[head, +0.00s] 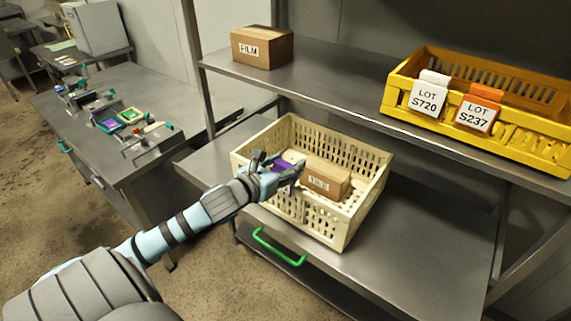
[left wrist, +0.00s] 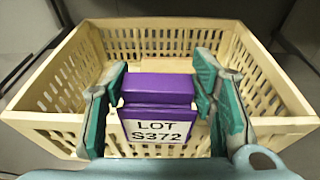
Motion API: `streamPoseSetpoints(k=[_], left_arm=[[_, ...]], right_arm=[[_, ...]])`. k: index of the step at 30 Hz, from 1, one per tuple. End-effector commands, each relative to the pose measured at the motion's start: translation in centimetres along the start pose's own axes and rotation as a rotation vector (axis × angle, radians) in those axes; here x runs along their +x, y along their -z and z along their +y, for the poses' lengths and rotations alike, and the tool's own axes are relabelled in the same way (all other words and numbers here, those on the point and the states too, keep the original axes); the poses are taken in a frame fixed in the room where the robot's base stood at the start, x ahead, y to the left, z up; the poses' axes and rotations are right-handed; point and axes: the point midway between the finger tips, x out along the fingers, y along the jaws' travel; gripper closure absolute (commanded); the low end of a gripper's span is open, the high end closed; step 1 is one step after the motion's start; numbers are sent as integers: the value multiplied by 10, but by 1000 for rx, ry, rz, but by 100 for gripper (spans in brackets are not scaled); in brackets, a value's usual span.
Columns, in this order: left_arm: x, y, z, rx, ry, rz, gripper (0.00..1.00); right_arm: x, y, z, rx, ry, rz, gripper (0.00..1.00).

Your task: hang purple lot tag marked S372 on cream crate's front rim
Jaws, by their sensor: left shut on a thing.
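The purple lot tag (left wrist: 158,90) has a white face reading LOT S372, clear in the left wrist view; it also shows in the head view (head: 288,177). My left gripper (head: 268,168) is shut on it, with a green-padded finger on each side in the left wrist view (left wrist: 160,100). The cream crate (head: 318,222) stands on the lower shelf, its slotted walls also filling the left wrist view (left wrist: 262,80). The tag is at the crate's front rim, upright. The gripper hides the contact, so I cannot tell whether the tag rests on the rim. My right gripper is out of view.
A brown box (head: 327,178) lies inside the cream crate. On the upper shelf (head: 330,85) are a FILM box (head: 262,47) and a yellow crate (head: 545,148) bearing tags S720 (head: 430,95) and S237 (head: 478,110). A side table (head: 165,105) holds small items. The lower shelf right of the crate is clear.

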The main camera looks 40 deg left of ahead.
Motion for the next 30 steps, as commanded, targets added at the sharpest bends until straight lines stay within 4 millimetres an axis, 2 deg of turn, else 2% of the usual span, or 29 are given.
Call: streamPoseSetpoints(k=[30], left_arm=[[4, 17, 0, 0, 0, 0, 75]], right_arm=[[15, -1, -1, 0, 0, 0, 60]])
